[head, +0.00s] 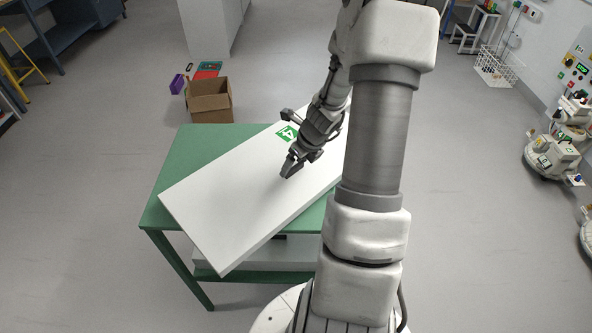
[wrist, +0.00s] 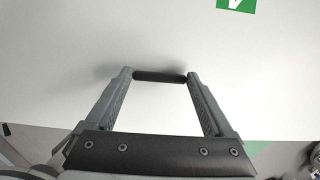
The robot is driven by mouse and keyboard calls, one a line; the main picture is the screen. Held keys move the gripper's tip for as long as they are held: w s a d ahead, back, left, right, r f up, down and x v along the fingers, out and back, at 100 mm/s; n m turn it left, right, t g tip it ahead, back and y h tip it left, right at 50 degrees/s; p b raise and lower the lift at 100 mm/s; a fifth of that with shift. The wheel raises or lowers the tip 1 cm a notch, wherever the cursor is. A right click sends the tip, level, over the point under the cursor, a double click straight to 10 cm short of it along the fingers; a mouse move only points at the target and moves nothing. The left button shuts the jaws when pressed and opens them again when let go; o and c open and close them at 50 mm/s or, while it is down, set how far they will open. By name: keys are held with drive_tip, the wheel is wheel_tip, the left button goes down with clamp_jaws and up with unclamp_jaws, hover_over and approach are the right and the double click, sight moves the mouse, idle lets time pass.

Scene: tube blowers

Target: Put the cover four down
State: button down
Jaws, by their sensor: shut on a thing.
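Cover four (head: 215,200) is a large white slab with a green label marked 4 (head: 287,133). It lies at an angle over the green table (head: 190,150), and its near corner reaches past the table's front edge. I cannot tell whether it touches the tabletop or is held a little above it. My gripper (head: 292,165) is over the middle of the cover. In the wrist view, my gripper's fingers (wrist: 160,82) are shut on the cover's black handle bar (wrist: 160,76), one finger at each end. My arm hides the cover's right end.
White panels (head: 255,250) lie on the table's lower shelf. An open cardboard box (head: 209,100) stands on the floor behind the table, beside a purple box (head: 177,84) and a red item (head: 208,70). Machinery (head: 555,150) stands at the far right. The floor left of the table is clear.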

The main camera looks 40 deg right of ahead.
wheel_tip(320, 180, down, 2)
drive_tip(key=shift+f, duration=0.25)
unclamp_jaws()
drive_tip(key=p+v, duration=0.2)
drive_tip(key=v, duration=1)
